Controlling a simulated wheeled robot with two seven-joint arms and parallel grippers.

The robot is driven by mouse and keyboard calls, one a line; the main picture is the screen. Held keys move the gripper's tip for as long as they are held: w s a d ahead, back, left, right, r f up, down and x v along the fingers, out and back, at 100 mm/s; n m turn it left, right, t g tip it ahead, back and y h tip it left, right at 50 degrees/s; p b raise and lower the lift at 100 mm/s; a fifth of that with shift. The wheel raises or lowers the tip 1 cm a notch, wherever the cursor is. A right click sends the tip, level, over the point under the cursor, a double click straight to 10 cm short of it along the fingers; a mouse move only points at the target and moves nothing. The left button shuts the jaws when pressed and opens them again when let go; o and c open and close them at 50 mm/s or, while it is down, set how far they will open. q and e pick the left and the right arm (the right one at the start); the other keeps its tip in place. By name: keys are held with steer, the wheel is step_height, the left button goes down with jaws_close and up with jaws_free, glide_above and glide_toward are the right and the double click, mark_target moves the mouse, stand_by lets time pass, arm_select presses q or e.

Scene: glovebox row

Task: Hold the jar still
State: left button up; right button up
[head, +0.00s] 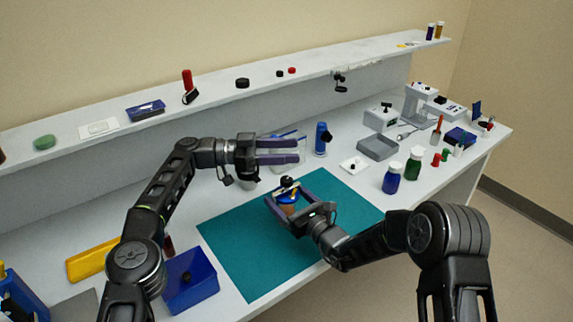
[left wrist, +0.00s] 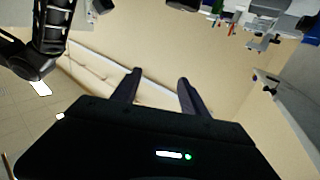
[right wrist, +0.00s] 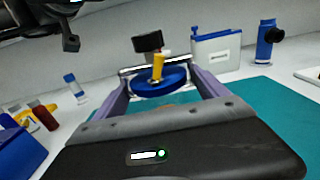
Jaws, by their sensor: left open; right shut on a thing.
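The jar (head: 288,199) stands over the teal mat (head: 240,250), with blue and orange parts and a black knob on top. My right gripper (head: 283,191) is shut on it, with one finger on each side. In the right wrist view the jar (right wrist: 145,88) shows a blue round top, a yellow post and a black knob between the fingers; its lower part is hidden. My left gripper (head: 299,150) is open and empty, above and behind the jar, with its fingers pointing right. The left wrist view shows only wall and room between its fingers (left wrist: 159,76).
A blue box (head: 190,281) and a yellow case (head: 92,261) lie left of the mat. A blue-and-white container (right wrist: 217,50) and a blue cylinder (head: 321,139) stand behind it. Bottles (head: 392,178) and a grey tray (head: 378,147) are to the right. The mat's front left is clear.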

arm_select(q)
steer(key=shift+r, duration=0.3)
steer(key=shift+w+d+f, duration=0.15)
steer(key=shift+w+f, duration=0.05)
steer(key=shift+w, duration=0.05)
steer(key=w+f+n+t+y, duration=0.1)
steer(key=f+n+t+y, duration=0.3)
steer(key=t, duration=0.1)
steer(key=w+d+f+n+t+y, duration=0.1)
steer(key=f+n+t, duration=0.1)
steer(key=t, duration=0.1)
steer(key=shift+w+d+f+y, duration=0.1)
steer(key=shift+w+f+y, duration=0.2)
steer(key=shift+w+y, duration=0.1)
steer(key=s+a+f+n+t+y, duration=0.1)
steer(key=s+a+n+t+y, duration=0.1)
steer(key=s, duration=0.5)
steer(key=s+a+f+n+t+y, duration=0.1)
steer(key=s+a+n+t+y, duration=0.1)
steer(key=s+a+n+t, duration=0.2)
steer(key=s+a+t, duration=0.1)
steer(key=s, duration=0.2)
steer(key=shift+f, duration=0.4)
